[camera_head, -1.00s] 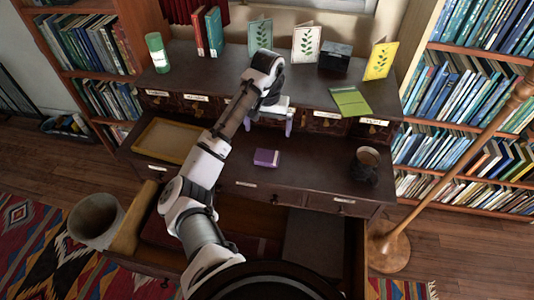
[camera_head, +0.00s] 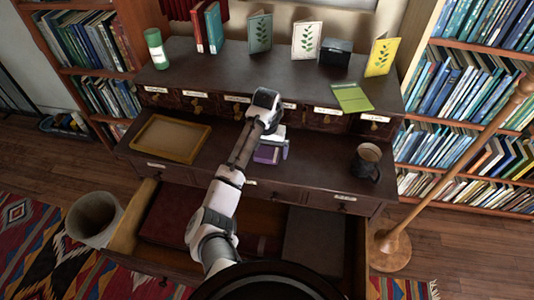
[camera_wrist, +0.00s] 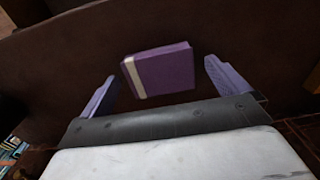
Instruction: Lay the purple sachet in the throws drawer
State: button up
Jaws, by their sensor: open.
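The purple sachet (camera_head: 266,155) lies on the desk's writing surface, partly hidden by my gripper in the head view. In the wrist view the purple sachet (camera_wrist: 160,71), with a pale band near one end, shows between and ahead of my two fingers. My gripper (camera_head: 272,150) is open and empty, close over the sachet; its lilac fingers stand apart on either side in the wrist view (camera_wrist: 160,88). The large lower drawer (camera_head: 268,219) is pulled open below the desk top and holds dark red and dark grey flat items. I cannot read its label.
A wooden tray (camera_head: 207,146) lies left of the sachet and a dark mug (camera_head: 366,163) stands to the right. Cards, books, a green-and-white cylinder (camera_head: 156,48) and a dark box (camera_head: 336,52) stand on the upper shelf. A floor lamp (camera_head: 392,249) stands at right.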

aim_at(267, 154)
jog(key=shift+f, duration=0.45)
jog(key=shift+c, duration=0.4)
jog(key=c, duration=1)
jog(key=shift+r, duration=0.1)
notch_tip(267, 154, up, 20)
jog(key=p, duration=0.2)
